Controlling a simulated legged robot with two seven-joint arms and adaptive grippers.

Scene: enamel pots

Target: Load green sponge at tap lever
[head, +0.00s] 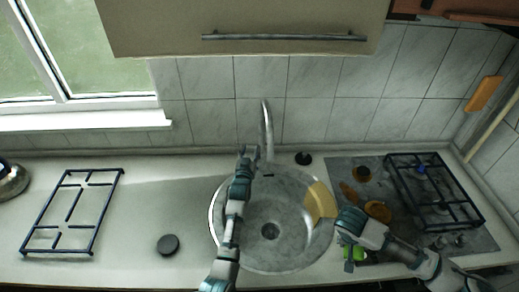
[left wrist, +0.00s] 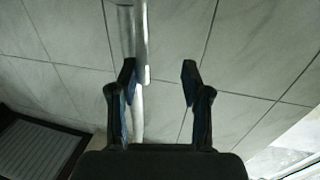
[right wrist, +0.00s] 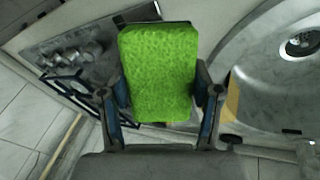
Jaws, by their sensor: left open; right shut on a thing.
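The green sponge (right wrist: 158,75) is held between the fingers of my right gripper (right wrist: 163,100). In the head view the sponge (head: 354,253) shows below that gripper (head: 348,250), right of the sink. The tap (head: 266,130) rises at the back of the round sink. My left gripper (head: 247,155) is open near the tap, over the sink's back rim. In the left wrist view the metal tap pipe (left wrist: 138,50) runs by the left finger of that gripper (left wrist: 160,75). I cannot make out a separate tap lever.
The sink (head: 285,225) has a yellow cloth-like thing (head: 320,202) on its right rim. A loose grate (head: 72,212) and a dark round cap (head: 168,244) lie on the left counter.

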